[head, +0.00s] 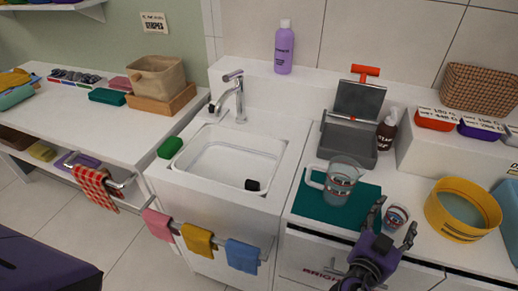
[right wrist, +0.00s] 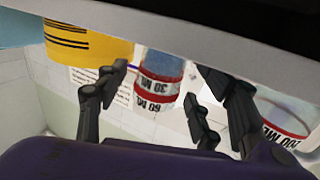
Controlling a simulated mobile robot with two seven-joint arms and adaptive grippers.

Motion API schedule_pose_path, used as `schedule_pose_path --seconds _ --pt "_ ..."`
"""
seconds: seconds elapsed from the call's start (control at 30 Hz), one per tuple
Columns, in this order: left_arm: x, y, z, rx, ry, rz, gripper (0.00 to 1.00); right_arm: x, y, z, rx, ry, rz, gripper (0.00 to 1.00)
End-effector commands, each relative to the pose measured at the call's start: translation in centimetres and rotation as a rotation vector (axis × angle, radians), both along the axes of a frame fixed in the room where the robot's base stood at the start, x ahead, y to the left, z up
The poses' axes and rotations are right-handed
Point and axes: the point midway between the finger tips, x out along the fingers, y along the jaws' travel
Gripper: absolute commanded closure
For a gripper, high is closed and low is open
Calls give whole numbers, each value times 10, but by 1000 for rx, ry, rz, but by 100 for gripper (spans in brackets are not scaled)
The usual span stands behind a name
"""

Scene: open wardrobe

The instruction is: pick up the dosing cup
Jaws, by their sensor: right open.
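The dosing cup (head: 397,214) is a small clear cup with red and white markings. It stands on the white counter at the right, between the teal mat and the yellow sieve. My right gripper (head: 393,222) is open at the near side of the cup, its fingers spread toward either side of it. In the right wrist view the cup (right wrist: 160,80) appears upside down between the open fingers (right wrist: 161,88), with gaps on both sides. My left gripper is not in view.
A clear measuring jug (head: 341,183) stands on the teal mat (head: 318,205), left of the cup. The yellow sieve (head: 458,232) is close on the right. The counter's front edge is near.

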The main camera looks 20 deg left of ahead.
Motion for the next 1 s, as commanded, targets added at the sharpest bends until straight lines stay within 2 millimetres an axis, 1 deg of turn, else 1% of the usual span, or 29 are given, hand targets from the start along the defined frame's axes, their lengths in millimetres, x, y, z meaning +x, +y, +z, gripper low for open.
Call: schedule_pose_path --seconds 0.03,0.1,0.33,0.37,0.73,1.0 --pt "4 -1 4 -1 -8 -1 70 6 -2 2 -3 -1 1 39" --pt "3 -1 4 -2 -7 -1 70 10 -4 0 -1 -1 0 39" --pt "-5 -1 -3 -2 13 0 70 11 -5 -3 1 4 0 39" --pt "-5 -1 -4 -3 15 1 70 11 -5 -3 1 4 0 40" --pt "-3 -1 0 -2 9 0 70 11 -4 -3 0 3 0 89" --pt "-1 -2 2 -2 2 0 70 11 -4 -1 1 3 0 90"
